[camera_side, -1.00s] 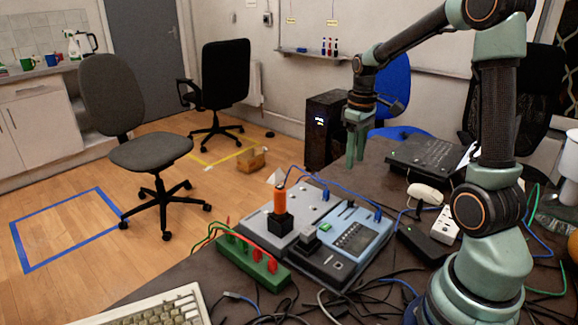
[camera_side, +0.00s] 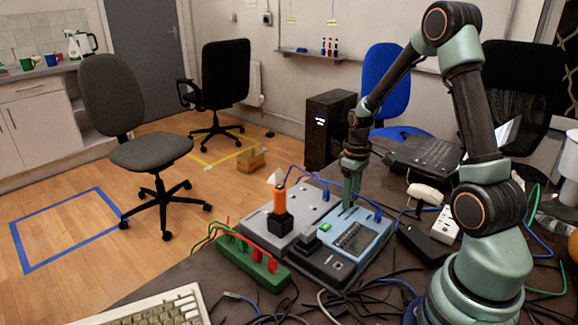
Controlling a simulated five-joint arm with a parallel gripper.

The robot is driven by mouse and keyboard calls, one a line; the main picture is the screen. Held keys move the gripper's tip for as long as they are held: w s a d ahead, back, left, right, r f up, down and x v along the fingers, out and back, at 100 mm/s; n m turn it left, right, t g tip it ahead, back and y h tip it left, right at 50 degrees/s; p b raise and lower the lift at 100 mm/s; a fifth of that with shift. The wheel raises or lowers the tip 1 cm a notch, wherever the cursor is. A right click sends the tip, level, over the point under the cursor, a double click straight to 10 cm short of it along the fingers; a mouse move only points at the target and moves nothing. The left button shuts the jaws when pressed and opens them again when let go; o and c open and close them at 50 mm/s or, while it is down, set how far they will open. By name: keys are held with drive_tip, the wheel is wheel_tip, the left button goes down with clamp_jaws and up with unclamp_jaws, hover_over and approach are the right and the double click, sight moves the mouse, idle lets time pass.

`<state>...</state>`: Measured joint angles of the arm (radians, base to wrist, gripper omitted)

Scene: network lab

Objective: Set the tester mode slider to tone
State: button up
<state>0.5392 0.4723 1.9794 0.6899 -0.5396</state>
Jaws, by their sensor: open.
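The tester (camera_side: 370,222) is a light blue-topped unit on the desk, with a dark panel (camera_side: 356,237) and a green button (camera_side: 324,227) on its face. A small dark slider or knob cannot be told apart clearly at this size. My gripper (camera_side: 347,205) points down over the far edge of the blue face, with its green fingers just above or at the surface; I cannot tell whether they touch. The gripper is open, and nothing shows between its fingers. The labels for the mode positions are too small to read.
A grey plate with an orange-topped black device (camera_side: 280,208) stands left of the tester. A green terminal block (camera_side: 250,262) with red plugs lies in front. Blue cables, a black adapter (camera_side: 424,244) and a white power strip (camera_side: 446,225) lie around the right side.

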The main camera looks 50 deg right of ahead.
clamp_jaws()
idle(1.5)
